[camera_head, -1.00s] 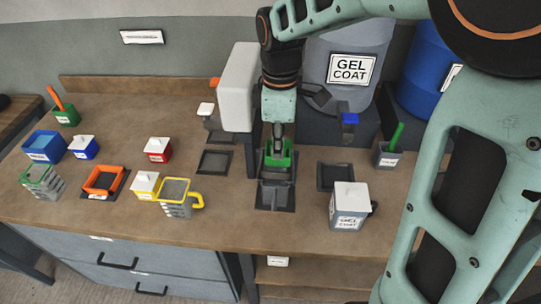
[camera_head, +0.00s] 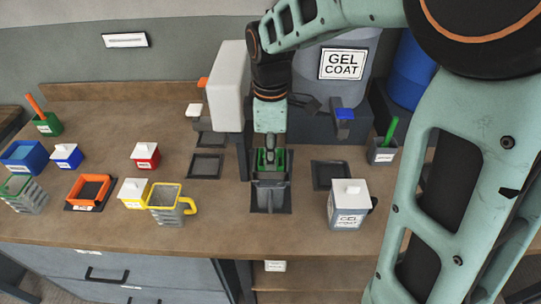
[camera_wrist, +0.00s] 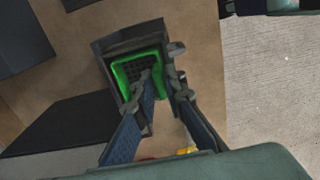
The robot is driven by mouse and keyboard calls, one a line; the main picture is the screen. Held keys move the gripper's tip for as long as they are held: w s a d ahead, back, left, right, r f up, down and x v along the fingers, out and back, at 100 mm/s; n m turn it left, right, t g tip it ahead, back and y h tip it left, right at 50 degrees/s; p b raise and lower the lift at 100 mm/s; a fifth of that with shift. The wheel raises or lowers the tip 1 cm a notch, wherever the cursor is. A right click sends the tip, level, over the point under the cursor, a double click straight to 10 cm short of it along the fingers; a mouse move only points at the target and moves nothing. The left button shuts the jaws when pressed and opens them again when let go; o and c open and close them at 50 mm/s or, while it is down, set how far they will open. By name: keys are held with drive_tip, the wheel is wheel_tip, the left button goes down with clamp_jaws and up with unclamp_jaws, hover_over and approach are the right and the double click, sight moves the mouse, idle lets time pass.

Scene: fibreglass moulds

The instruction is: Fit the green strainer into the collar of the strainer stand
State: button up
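The green strainer (camera_head: 281,158) sits at the top of the dark grey strainer stand (camera_head: 269,196), in or right at its collar. My gripper (camera_head: 268,160) reaches down on it from above. In the wrist view the strainer (camera_wrist: 122,72) shows its green rim and dark mesh floor, inside the square outline of the stand (camera_wrist: 103,48). My fingers (camera_wrist: 160,78) straddle one wall of the strainer, one inside and one outside, and look shut on it. The fingers hide part of the rim, so I cannot tell how fully it is seated.
A white-lidded gel coat pot (camera_head: 348,205) stands to the right of the stand, near a dark square tray (camera_head: 331,175). A yellow-rimmed jug (camera_head: 168,204) and an orange-rimmed mould (camera_head: 89,190) stand to the left. A tall white box (camera_head: 228,85) rises behind left.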

drive_tip(key=shift+o, duration=1.2)
wheel_tip(320, 180, up, 12)
drive_tip(key=shift+r, duration=0.2)
